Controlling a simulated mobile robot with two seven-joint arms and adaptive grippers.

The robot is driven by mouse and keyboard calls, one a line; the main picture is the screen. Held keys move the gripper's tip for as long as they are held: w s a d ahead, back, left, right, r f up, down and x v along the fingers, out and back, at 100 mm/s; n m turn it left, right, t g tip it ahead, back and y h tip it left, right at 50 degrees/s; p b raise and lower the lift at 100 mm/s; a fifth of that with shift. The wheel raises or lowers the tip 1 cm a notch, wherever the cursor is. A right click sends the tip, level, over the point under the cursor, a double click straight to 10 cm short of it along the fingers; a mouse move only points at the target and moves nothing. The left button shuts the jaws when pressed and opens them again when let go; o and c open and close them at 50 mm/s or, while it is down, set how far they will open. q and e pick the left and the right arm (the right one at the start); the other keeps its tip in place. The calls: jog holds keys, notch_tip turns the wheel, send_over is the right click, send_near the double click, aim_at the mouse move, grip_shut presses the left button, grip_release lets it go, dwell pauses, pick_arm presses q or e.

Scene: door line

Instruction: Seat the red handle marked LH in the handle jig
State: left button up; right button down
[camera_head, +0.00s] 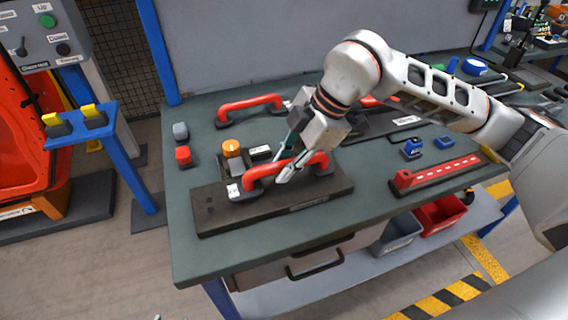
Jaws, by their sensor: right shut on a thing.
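A red handle (257,172) with dark end feet is over the dark block of the handle jig (220,213) near the front of the bench. A small white tag shows at its left end; its lettering is too small to read. My right gripper (285,166) reaches down from the upper right and is shut on the handle's grip bar. Whether the feet rest fully in the jig cannot be told. A second red handle (250,104) lies farther back on the left. A third red handle (371,102) is partly hidden behind my right arm. My left gripper is out of view.
An orange-topped knob (232,149) stands just behind the jig, with small red and grey blocks (183,156) to its left. A red strip fixture (438,173) and small blue parts (412,149) lie at right. The bench's (190,258) front left corner is clear.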

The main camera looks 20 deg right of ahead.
jog(key=shift+f, duration=0.4)
dwell(0.3)
jog(key=c, duration=1.8)
grip_release()
jog(key=shift+c, duration=0.2)
jog(key=v, duration=1.2)
